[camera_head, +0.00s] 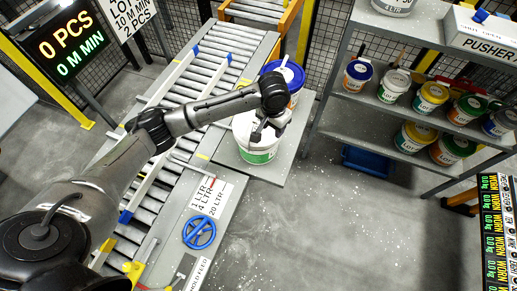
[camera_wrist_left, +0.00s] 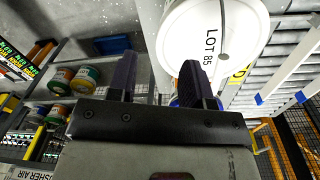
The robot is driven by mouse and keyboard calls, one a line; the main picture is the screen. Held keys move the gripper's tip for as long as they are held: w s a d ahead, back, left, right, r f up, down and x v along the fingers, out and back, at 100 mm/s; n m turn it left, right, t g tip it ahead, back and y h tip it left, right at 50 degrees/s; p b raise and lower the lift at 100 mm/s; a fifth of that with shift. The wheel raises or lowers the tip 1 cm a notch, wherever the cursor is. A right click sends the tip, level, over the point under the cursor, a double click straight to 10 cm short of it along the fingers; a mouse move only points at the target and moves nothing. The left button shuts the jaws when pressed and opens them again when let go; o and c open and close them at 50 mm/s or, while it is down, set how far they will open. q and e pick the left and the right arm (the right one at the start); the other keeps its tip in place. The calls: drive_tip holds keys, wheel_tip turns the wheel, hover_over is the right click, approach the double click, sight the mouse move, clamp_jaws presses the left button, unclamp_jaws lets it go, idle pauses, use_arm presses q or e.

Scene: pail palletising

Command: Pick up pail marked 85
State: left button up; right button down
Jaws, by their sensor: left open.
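The pail marked 85 is white with a green label band (camera_head: 258,155) and stands on a grey plate beside the roller conveyor in the head view. In the left wrist view its white lid (camera_wrist_left: 200,38) reads "LOT 85", and a thin bail wire crosses it. My left gripper (camera_head: 266,130) is over the pail in the head view and hides part of its top. In the left wrist view the left gripper (camera_wrist_left: 160,82) is open, with nothing between its fingers. One finger overlaps the lid's edge; I cannot tell whether it touches. My right gripper is not in view.
A blue-topped pail (camera_head: 290,75) stands just behind the white one. The roller conveyor (camera_head: 185,90) runs along the left, with a blue handwheel (camera_head: 199,232) in front. A shelf rack (camera_head: 385,112) with several small pails is at the right. The floor (camera_head: 330,220) between is clear.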

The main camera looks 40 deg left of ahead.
use_arm(q)
drive_tip(key=w+a+r+n+b, duration=0.35)
drive_tip(key=w+a+r, duration=0.2)
drive_tip(key=a, duration=0.35)
hover_over(258, 124)
drive_tip(key=shift+n, duration=0.25)
wheel_tip(258, 124, down, 8)
drive_tip(key=shift+w+r, duration=0.15)
drive_tip(key=shift+f, duration=2.75)
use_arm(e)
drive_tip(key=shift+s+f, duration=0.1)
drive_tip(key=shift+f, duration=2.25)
use_arm(q)
drive_tip(key=shift+c, duration=0.4)
clamp_jaws()
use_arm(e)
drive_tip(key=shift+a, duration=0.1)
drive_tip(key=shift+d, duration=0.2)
